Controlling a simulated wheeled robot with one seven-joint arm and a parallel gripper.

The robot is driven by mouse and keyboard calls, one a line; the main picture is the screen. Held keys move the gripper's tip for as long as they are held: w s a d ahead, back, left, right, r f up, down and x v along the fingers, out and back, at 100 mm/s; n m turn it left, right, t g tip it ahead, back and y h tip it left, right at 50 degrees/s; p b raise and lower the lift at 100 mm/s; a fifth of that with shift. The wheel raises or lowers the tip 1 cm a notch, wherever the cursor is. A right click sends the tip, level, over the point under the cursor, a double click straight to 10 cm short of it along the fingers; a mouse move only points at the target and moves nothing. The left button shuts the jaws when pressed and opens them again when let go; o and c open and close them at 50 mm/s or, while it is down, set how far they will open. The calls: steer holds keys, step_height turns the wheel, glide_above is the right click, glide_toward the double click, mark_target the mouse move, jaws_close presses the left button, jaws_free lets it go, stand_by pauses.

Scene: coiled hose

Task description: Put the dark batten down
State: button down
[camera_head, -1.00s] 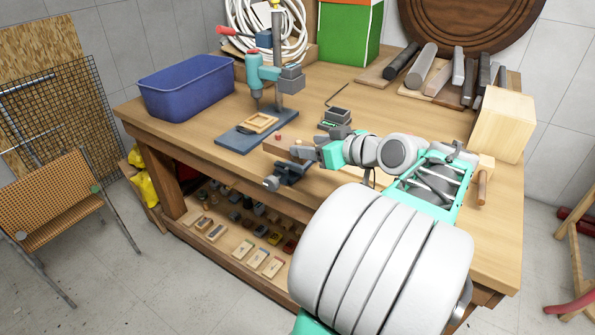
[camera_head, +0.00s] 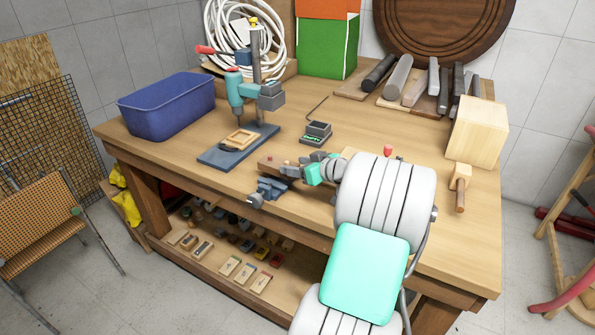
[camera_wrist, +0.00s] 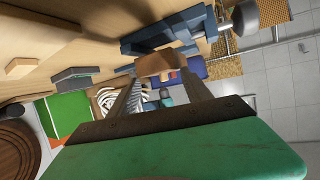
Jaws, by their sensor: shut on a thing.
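The dark batten (camera_head: 268,164), a brown wooden bar, is held at the front of the workbench, just behind and above the blue vise (camera_head: 270,189). My gripper (camera_head: 300,162) is shut on its right part. In the wrist view the batten (camera_wrist: 160,63) shows end-on between the two fingertips of my gripper (camera_wrist: 160,78), with the vise (camera_wrist: 165,37) close beside it. I cannot tell whether the batten touches the vise or the bench top. My own arm hides part of the bench to the right of the gripper.
A drill press stands on a blue-grey base (camera_head: 225,155) with a wooden frame on it. A blue tub (camera_head: 167,105) is at the left. A small dark device (camera_head: 316,132) sits behind the gripper. Several bars lie on a rack (camera_head: 425,100) at the back right, near a wooden block (camera_head: 478,132).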

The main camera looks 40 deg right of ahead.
steer(key=shift+f, duration=1.35)
steer(key=shift+c, duration=2.2)
jaws_free()
steer(key=shift+s, duration=0.1)
